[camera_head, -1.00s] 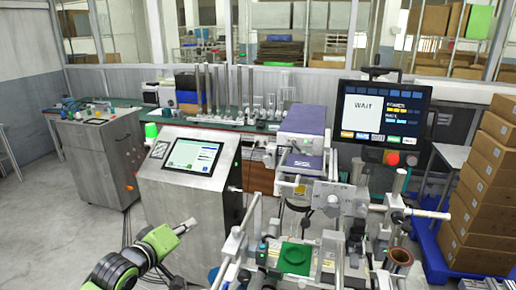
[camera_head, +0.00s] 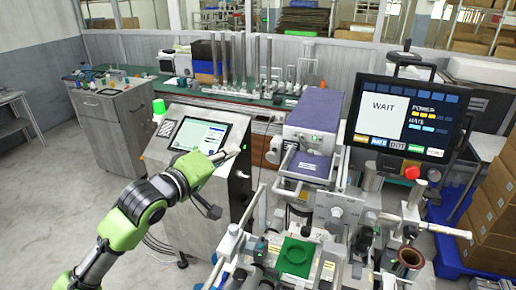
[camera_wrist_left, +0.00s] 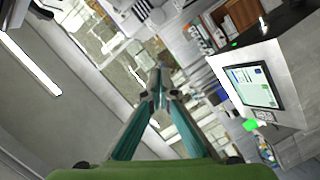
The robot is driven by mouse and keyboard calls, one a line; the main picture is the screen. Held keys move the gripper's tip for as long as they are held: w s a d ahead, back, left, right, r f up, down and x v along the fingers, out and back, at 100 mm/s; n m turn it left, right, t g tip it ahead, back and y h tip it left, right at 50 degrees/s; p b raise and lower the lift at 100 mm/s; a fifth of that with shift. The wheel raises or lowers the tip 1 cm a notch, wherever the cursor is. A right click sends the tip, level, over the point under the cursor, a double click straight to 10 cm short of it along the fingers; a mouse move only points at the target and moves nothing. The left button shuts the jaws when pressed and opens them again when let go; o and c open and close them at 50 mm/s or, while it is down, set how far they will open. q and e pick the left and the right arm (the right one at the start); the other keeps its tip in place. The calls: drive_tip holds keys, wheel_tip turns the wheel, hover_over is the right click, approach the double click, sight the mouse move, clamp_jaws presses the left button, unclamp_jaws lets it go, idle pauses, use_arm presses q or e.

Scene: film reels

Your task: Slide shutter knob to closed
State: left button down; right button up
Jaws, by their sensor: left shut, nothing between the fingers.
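My left gripper (camera_head: 238,150) is shut and empty, raised in front of the grey cabinet, beside its touch screen (camera_head: 198,135). In the left wrist view its fingers meet at the tip (camera_wrist_left: 160,70), with nothing between them. The machine with the purple housing (camera_head: 316,105) stands to the right of the gripper, apart from it. A round metal knob (camera_head: 336,213) shows on the machine's front. I cannot tell which part is the shutter knob, or its position. My right gripper is not in view.
A monitor (camera_head: 408,118) reading WAIT stands at the right, above a red button (camera_head: 411,172). Brown boxes (camera_head: 492,215) are stacked at the far right. The floor (camera_head: 50,205) at the left is clear.

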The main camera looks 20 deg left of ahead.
sight(271, 156)
use_arm(q)
drive_tip(key=r+p+x, duration=0.1)
drive_tip(key=p+x, duration=0.1)
drive_tip(key=x, duration=0.4)
drive_tip(key=d+f, duration=0.3)
drive_tip(key=f, duration=0.4)
drive_tip(key=shift+w+d+f, duration=0.3)
drive_tip(key=shift+w+f, duration=0.05)
drive_tip(key=shift+f, duration=0.05)
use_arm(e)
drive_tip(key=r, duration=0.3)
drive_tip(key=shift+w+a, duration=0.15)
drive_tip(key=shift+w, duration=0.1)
use_arm(q)
drive_tip(key=shift+r, duration=0.1)
